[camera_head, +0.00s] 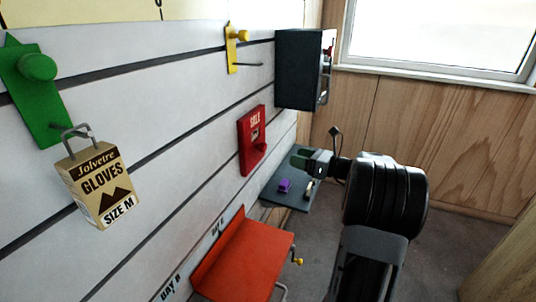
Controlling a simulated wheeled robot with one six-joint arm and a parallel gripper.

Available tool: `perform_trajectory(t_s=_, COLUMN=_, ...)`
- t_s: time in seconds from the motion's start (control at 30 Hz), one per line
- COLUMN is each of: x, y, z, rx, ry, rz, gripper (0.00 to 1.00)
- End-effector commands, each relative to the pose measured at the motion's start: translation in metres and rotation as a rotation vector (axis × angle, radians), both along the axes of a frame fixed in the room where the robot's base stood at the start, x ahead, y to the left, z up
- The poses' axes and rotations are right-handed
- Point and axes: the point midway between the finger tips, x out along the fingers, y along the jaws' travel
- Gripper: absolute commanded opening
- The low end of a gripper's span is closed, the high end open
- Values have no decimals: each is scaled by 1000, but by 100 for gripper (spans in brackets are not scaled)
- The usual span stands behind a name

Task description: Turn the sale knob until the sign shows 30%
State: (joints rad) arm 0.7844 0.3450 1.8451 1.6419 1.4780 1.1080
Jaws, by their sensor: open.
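The red SALE sign (245,154) hangs on the slatted wall in the middle of the view, seen at a steep angle. Its small window (255,132) is too small to read. A red knob (262,147) sticks out from the lower part of the sign. My gripper (298,158) is to the right of the sign and a little lower, apart from the knob. It is open, with nothing seen between its fingers, which are small and partly hidden here.
A dark box (298,70) is mounted above right of the sign. An orange shelf (245,262) juts out below. A yellow hook (232,50), green hook (35,95) and gloves pack (95,183) hang left.

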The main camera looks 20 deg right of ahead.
Motion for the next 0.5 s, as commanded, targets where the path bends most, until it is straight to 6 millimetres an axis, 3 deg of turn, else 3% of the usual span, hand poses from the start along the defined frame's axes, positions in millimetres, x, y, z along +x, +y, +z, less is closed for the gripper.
perform_trajectory(t_s=0.5, x=73, y=59, z=-1, rx=-4, ry=0, rz=3, gripper=61)
